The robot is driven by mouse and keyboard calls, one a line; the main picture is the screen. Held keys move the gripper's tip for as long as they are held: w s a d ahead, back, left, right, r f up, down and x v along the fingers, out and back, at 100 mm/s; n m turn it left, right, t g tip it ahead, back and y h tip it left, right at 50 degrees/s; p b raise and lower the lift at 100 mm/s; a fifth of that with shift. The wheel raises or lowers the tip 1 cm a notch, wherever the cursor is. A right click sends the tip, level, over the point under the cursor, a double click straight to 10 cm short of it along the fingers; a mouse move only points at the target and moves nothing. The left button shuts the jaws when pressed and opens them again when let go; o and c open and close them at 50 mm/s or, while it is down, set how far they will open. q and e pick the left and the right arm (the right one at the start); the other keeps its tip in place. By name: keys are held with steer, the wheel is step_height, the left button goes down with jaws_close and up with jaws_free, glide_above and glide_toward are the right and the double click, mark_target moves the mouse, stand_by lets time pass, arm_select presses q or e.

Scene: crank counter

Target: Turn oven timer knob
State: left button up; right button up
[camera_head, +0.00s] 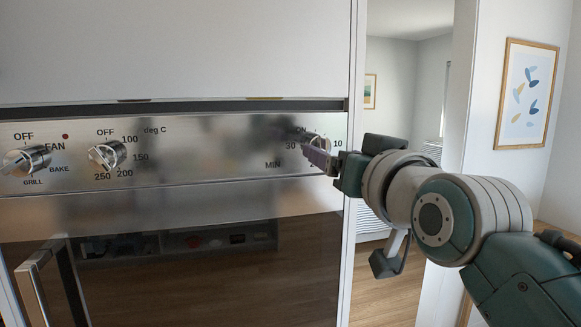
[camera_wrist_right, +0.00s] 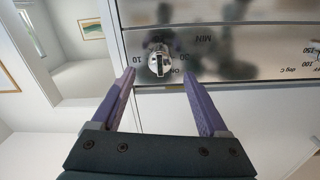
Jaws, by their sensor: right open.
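The oven timer knob (camera_head: 320,143) is a round metal dial at the right end of the oven's steel panel, marked ON, 10, 30 and MIN. My right gripper (camera_head: 318,156) is in front of it and partly covers it in the head view. In the right wrist view the knob (camera_wrist_right: 159,60) shows upside down, just beyond and between the two purple fingertips (camera_wrist_right: 158,72). The fingers are open, with a gap on both sides of the knob. I cannot tell how far the tips are from the panel. My left gripper is not in view.
The temperature knob (camera_head: 107,155) and the function knob (camera_head: 27,160) are further left on the panel. The oven door (camera_head: 180,270) with its handle (camera_head: 40,285) is below. A white cabinet edge (camera_head: 352,200) stands right of the panel, beside an open doorway.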

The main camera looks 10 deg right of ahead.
steer(key=shift+s+b, duration=0.55)
steer(key=shift+s, duration=1.95)
steer(key=s+f+n+g, duration=0.1)
steer(key=s+f+g, duration=0.4)
steer(key=f, duration=0.4)
steer(key=s+f+n+g, duration=0.1)
steer(key=s+f+g, duration=0.25)
steer(key=s, duration=0.45)
steer(key=s+d+f+n+g, duration=0.1)
steer(key=s+f+g, duration=0.3)
steer(key=s, duration=0.5)
steer(key=s+f+n+g, duration=0.1)
steer(key=s+f+g, duration=0.1)
steer(key=s+f, duration=0.5)
step_height(320, 180, up, 22)
steer(key=p, duration=2.1)
steer(key=shift+r, duration=0.2)
